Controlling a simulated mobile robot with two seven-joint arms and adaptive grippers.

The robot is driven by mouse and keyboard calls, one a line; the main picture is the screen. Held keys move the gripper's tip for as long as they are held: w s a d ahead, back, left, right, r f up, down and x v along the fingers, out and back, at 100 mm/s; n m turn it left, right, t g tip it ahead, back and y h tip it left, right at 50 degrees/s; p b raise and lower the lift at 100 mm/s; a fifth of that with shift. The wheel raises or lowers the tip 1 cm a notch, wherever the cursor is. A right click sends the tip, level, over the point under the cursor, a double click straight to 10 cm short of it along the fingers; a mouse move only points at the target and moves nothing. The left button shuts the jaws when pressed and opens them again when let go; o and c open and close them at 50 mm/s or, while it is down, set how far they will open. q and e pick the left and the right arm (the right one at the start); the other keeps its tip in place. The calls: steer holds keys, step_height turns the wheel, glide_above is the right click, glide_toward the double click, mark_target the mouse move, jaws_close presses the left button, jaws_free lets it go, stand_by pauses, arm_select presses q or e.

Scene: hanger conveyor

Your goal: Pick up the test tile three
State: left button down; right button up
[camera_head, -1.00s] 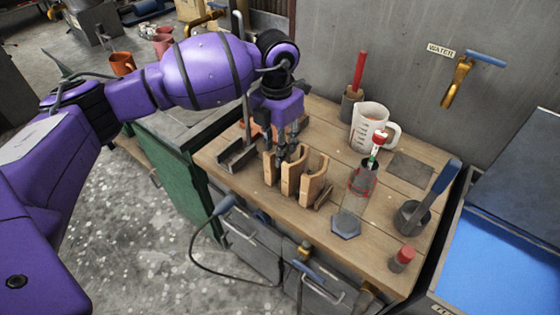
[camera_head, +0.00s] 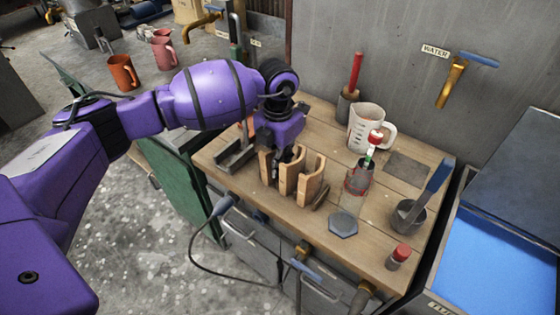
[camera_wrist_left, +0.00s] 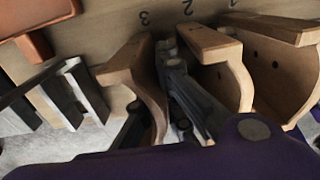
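Three curved wooden tiles stand in a row on the wooden bench. The wrist view shows the dark numerals 3, 2 and 1 on the wood by them. Test tile three (camera_wrist_left: 150,85) is the leftmost, nearest the numeral 3; in the head view it is also the leftmost tile (camera_head: 265,167). The middle tile (camera_head: 289,172) and right tile (camera_head: 312,182) stand apart from it. My left gripper (camera_head: 281,158) is down at the row, with one dark finger (camera_wrist_left: 188,88) between tile three and the middle tile. Firm contact cannot be told. My right gripper is out of view.
A grey metal holder (camera_head: 232,158) stands left of the tiles. A white measuring jug (camera_head: 362,128), a glass vessel (camera_head: 352,200), a grey hexagonal piece (camera_head: 343,223) and a dark cup (camera_head: 405,217) are to the right. The wall is behind the bench.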

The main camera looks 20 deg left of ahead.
arm_select(q)
steer(key=shift+w+a+r, duration=0.15)
steer(key=shift+w+a, duration=0.15)
steer(key=shift+a, duration=0.25)
steer(key=shift+r, duration=0.3)
step_height(320, 180, up, 9)
steer(key=shift+s+d, duration=0.1)
